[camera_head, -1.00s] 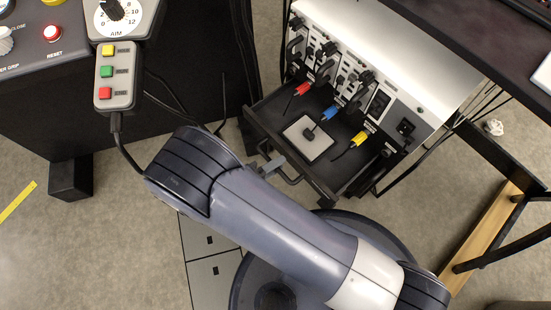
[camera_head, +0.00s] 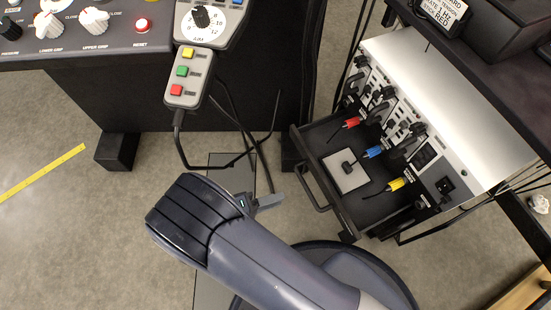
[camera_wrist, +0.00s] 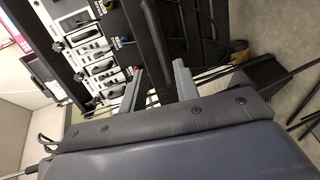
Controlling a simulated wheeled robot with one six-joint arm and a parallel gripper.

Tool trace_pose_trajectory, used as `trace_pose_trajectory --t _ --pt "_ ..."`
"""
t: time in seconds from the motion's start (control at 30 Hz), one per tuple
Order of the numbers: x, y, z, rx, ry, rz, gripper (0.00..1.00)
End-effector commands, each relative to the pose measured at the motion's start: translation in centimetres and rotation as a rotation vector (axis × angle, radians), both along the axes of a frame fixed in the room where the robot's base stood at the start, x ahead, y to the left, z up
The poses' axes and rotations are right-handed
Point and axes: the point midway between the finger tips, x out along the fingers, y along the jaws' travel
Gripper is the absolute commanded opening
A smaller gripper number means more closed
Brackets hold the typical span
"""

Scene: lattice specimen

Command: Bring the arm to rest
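My arm, dark grey, reaches across the lower middle of the head view. My gripper (camera_head: 268,201) sticks out past its far end, to the left of the open drawer's handle (camera_head: 315,190) and apart from it. The gripper is open and empty. Most of the gripper body is hidden behind the arm in the head view.
The black drawer (camera_head: 309,155) under the white instrument cabinet (camera_head: 430,85) stands open, holding a pale pad (camera_head: 345,172); red, blue and yellow connectors hang above. A control console (camera_head: 110,60) with a button pendant (camera_head: 187,78) is at upper left.

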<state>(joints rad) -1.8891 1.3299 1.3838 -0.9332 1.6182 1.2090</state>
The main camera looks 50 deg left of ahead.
Motion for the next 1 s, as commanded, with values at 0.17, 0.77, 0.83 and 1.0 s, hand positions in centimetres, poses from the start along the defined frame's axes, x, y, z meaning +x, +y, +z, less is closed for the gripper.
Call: trace_pose_trajectory --t 0.17,0.77,0.83,1.0 --pt "0.7 -0.2 -0.2 -0.002 -0.001 -0.002 0.30" --pt "9.5 -2.9 -2.1 -0.001 -0.001 -0.003 0.30" --pt "10.0 -3.0 -2.2 0.000 -0.001 -0.001 0.30" --pt "10.5 -3.1 -2.1 0.000 0.000 -0.001 0.30"
